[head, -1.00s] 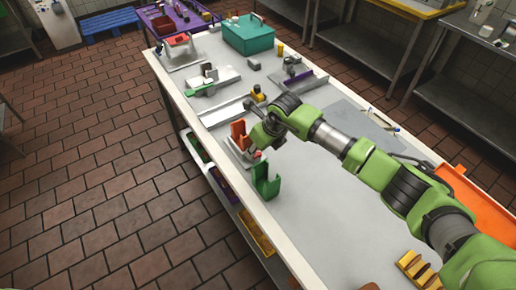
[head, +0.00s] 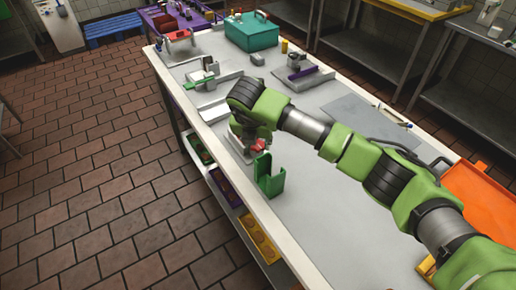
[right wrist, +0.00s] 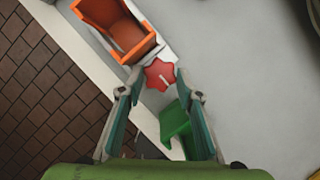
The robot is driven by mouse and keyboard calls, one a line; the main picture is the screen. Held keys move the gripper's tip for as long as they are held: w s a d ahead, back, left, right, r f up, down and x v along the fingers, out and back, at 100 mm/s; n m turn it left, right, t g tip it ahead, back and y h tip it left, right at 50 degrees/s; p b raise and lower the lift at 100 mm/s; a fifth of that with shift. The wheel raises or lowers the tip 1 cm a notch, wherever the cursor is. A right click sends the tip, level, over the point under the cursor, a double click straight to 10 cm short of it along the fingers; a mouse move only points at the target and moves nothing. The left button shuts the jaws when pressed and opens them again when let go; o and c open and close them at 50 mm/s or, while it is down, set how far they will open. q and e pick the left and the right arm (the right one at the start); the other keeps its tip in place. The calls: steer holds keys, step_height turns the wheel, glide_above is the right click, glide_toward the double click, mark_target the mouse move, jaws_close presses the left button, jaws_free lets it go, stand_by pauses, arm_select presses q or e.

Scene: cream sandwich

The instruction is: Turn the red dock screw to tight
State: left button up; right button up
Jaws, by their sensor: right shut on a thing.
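The red dock screw (right wrist: 160,75) is a star-shaped knob with a pale line mark on its top. It sits at the near end of the orange dock (right wrist: 120,32), and its edge shows in the head view (head: 258,146). My right gripper (right wrist: 158,84) points down at the screw with a fingertip on either side and is shut on it. In the head view my right wrist and arm cover most of the dock. My left gripper is in neither view.
A green bracket (head: 270,178) stands close beside the screw and also shows by the right finger in the wrist view (right wrist: 176,125). The table edge (head: 225,170) runs close on the left. The near tabletop (head: 320,220) is clear.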

steer(key=shift+a+m+h+b, duration=0.1)
steer(key=shift+m+h+b, duration=0.3)
steer(key=shift+m+b, duration=0.55)
steer(key=shift+g, duration=0.3)
steer(key=o, duration=1.1)
steer(key=shift+r, duration=0.1)
steer(key=v, duration=0.7)
steer(key=shift+s+r, duration=0.25)
steer(key=shift+r, duration=0.1)
